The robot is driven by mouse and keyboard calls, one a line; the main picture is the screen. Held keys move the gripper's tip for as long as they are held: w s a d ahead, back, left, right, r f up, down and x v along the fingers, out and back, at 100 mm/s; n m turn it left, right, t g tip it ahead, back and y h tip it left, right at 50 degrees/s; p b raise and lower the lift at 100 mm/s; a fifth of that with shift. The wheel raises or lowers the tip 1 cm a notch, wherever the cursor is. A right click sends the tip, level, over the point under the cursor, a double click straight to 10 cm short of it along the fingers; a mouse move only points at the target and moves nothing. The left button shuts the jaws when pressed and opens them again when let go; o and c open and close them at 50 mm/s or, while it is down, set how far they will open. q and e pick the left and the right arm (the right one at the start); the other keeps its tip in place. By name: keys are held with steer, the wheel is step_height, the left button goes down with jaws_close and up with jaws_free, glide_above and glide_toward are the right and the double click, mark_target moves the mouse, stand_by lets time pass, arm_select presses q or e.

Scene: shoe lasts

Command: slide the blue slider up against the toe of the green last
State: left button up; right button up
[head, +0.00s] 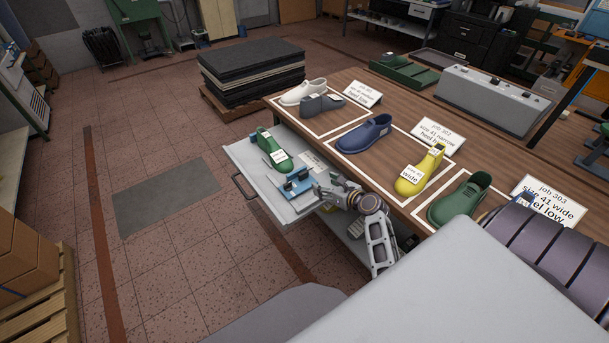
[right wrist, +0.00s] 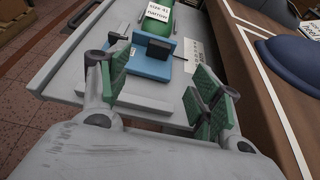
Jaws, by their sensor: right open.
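The green last (head: 274,150) with a white label lies on a pulled-out grey tray (head: 245,160); its labelled part also shows at the top of the right wrist view (right wrist: 160,18). The blue slider (head: 297,183), with dark upright parts, sits on the tray near the toe of the last; in the right wrist view the slider (right wrist: 152,68) lies just ahead of the fingers. A small gap to the toe seems to show, but its size is unclear. My right gripper (head: 320,192) is open beside the slider, its green-padded fingers (right wrist: 165,88) apart and empty. My left gripper is not in view.
The wooden bench (head: 400,150) to the right carries a blue shoe (head: 364,134), a yellow last (head: 420,172), a green shoe (head: 460,197) and job cards. A printed sheet (head: 312,161) lies on the tray beside the last. The floor left of the tray is clear.

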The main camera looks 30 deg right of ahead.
steer(key=b, duration=0.1)
glide_toward(299, 169)
steer(key=shift+f+x, duration=0.25)
steer(key=shift+x, duration=1.15)
steer(key=shift+f+x, duration=0.2)
steer(key=shift+x, duration=1.15)
steer(key=shift+s, duration=0.15)
jaws_close()
steer(key=shift+w+a, duration=0.2)
steer(key=shift+w, duration=1.95)
jaws_free()
